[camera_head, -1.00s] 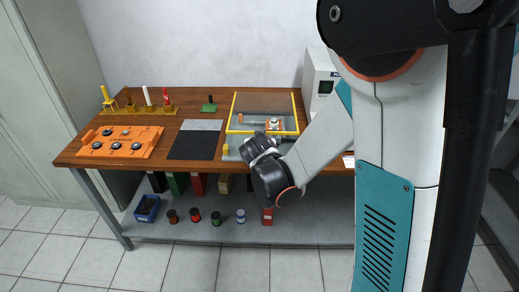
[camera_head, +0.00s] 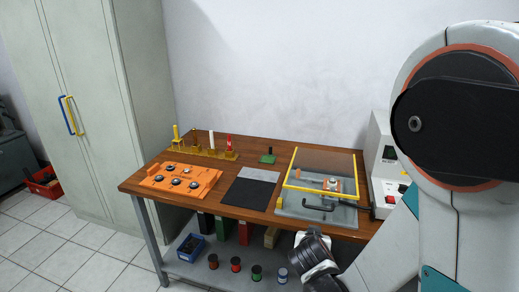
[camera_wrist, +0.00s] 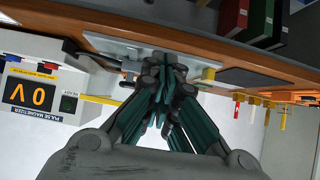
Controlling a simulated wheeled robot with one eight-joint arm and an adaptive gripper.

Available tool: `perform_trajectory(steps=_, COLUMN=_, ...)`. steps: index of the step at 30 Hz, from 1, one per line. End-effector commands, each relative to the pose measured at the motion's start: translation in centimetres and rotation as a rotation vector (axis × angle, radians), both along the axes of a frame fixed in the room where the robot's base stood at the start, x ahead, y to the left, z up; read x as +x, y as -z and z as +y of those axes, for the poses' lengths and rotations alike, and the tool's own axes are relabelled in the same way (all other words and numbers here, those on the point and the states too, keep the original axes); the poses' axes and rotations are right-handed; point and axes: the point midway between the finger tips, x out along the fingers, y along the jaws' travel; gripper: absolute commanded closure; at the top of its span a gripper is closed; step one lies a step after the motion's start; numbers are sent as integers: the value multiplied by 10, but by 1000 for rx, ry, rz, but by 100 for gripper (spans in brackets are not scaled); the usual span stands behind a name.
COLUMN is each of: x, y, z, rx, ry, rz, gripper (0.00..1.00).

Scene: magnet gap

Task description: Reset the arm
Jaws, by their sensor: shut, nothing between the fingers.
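My gripper (camera_wrist: 165,75) shows in the wrist view with its dark green fingers drawn together and nothing between them. The wrist view is upside down, and the bench edge and grey fixture plate appear beyond the fingers. In the head view my arm comes down at the right. Its grey and black wrist part is at the lower right, in front of the bench's front edge. The fingers themselves cannot be made out in the head view.
The wooden bench (camera_head: 150,181) holds a yellow-framed cover over a fixture (camera_head: 322,186), an orange tray (camera_head: 207,177) and a dark mat (camera_head: 247,193). Bins and spools fill the lower shelf.

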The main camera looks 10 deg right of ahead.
Motion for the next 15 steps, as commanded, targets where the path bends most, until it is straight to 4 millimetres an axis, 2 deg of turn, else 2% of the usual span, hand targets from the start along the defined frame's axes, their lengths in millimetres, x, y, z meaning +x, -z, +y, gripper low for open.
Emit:
perform_trajectory(steps=8, x=-22, y=-37, z=-3, rx=4, ry=-46, rz=77, gripper=100)
perform_trajectory(steps=15, x=-54, y=-72, z=-2, rx=13, ry=-113, rz=155, gripper=100)
